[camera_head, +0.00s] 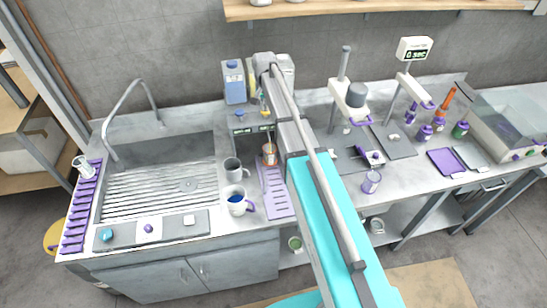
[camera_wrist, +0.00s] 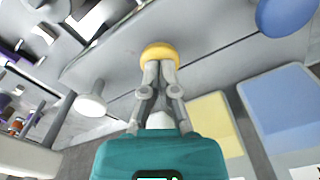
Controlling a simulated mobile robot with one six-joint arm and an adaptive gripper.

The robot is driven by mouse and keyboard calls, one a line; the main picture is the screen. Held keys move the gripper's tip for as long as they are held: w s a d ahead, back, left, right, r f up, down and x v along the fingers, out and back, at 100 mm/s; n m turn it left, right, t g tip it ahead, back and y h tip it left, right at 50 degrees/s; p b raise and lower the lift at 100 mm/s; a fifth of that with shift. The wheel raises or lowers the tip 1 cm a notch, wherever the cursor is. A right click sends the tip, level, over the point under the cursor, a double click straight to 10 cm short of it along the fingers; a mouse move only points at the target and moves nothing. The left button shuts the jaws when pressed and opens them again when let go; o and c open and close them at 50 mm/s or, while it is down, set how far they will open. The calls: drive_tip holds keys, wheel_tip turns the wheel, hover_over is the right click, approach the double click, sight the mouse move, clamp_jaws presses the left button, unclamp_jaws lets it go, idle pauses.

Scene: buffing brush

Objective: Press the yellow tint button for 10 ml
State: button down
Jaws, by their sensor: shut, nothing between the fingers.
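The yellow button (camera_wrist: 158,50) is a round knob at the upper middle of the wrist view. My gripper (camera_wrist: 160,66) is shut and empty. Its fingertips overlap the near edge of the yellow button; they look at or against it, but I cannot tell whether it is pressed down. A blue button (camera_wrist: 285,17) is to the right and a white button (camera_wrist: 91,105) to the left. In the head view my arm hides most of the dispenser (camera_head: 286,65). A cup with reddish-brown contents (camera_head: 270,154) stands below it, partly behind my arm.
Yellow (camera_wrist: 216,125) and blue (camera_wrist: 275,105) panels stand beside my gripper. In the head view, a blue container (camera_head: 234,84) is left of the dispenser. A grey mug (camera_head: 233,170) and a white mug with blue liquid (camera_head: 238,202) stand near the sink (camera_head: 125,150).

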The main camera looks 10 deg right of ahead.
drive_tip(key=shift+r+p, duration=2)
wheel_tip(320, 180, up, 6)
drive_tip(key=p, duration=0.6)
idle(0.4)
drive_tip(key=shift+f, duration=0.1)
drive_tip(key=s+f+n+b, duration=0.3)
drive_tip(key=s+f+b, duration=0.8)
drive_tip(key=s, duration=0.3)
drive_tip(key=s+d+f+n+b, duration=0.1)
drive_tip(key=s+f+n+b, duration=0.2)
drive_tip(key=s+f+b, duration=0.7)
drive_tip(key=s+b, duration=0.1)
drive_tip(key=s, duration=0.4)
drive_tip(key=shift+d+f, duration=0.3)
drive_tip(key=shift+f, duration=0.05)
